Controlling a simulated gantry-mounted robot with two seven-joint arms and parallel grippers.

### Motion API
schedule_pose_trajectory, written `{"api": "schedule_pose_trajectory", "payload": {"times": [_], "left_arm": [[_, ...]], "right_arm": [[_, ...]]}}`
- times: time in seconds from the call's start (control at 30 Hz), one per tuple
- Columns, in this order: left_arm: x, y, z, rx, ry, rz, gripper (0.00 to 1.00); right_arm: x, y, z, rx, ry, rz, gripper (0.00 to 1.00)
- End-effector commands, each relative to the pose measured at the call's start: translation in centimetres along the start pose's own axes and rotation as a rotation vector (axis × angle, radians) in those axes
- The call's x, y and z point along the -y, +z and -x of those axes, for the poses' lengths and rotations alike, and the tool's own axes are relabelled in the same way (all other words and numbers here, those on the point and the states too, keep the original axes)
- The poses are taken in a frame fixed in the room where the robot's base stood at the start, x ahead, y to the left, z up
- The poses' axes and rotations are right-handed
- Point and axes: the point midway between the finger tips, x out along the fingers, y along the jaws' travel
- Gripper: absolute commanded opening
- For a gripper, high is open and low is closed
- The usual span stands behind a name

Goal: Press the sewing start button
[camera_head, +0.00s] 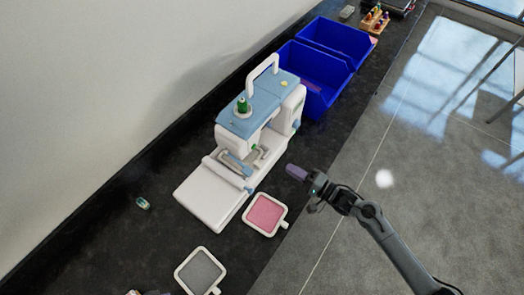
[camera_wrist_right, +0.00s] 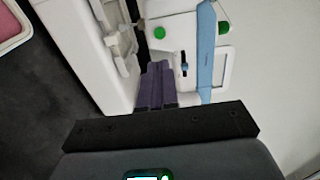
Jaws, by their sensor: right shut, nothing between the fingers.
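The white and light-blue sewing machine (camera_head: 236,125) stands upright on the dark counter, with a green spool (camera_head: 242,106) on top. In the right wrist view, the machine's front (camera_wrist_right: 172,47) fills the upper middle. A small round green button (camera_wrist_right: 159,32) shows on its white face, near a dark slider (camera_wrist_right: 184,64). My right gripper (camera_head: 290,170) is to the right of the machine, over the counter's edge side. Its purple fingers (camera_wrist_right: 158,68) are shut and empty, pointing toward the machine; they appear apart from the button. My left gripper is out of view.
Two blue bins (camera_head: 312,88) stand behind the machine. A pink-filled white square dish (camera_head: 265,214) and a grey-filled one (camera_head: 200,272) lie in front. A small striped item (camera_head: 142,203) lies left. The wall borders the counter; open floor lies right.

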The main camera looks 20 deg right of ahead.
Motion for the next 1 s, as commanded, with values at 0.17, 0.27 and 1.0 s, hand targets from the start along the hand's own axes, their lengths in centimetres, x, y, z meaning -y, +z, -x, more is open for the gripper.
{"api": "schedule_pose_trajectory", "payload": {"times": [0.17, 0.27, 1.0], "left_arm": [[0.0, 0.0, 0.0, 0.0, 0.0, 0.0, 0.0], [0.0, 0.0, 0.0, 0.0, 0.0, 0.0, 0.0], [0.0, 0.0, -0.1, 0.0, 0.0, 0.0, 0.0]], "right_arm": [[0.1, 0.0, -2.4, 0.0, -0.002, 0.001, 0.0], [0.1, 0.0, -4.3, 0.0, -0.003, 0.0, 0.0], [0.0, 0.0, -13.2, 0.0, 0.001, 0.0, 0.0]]}}
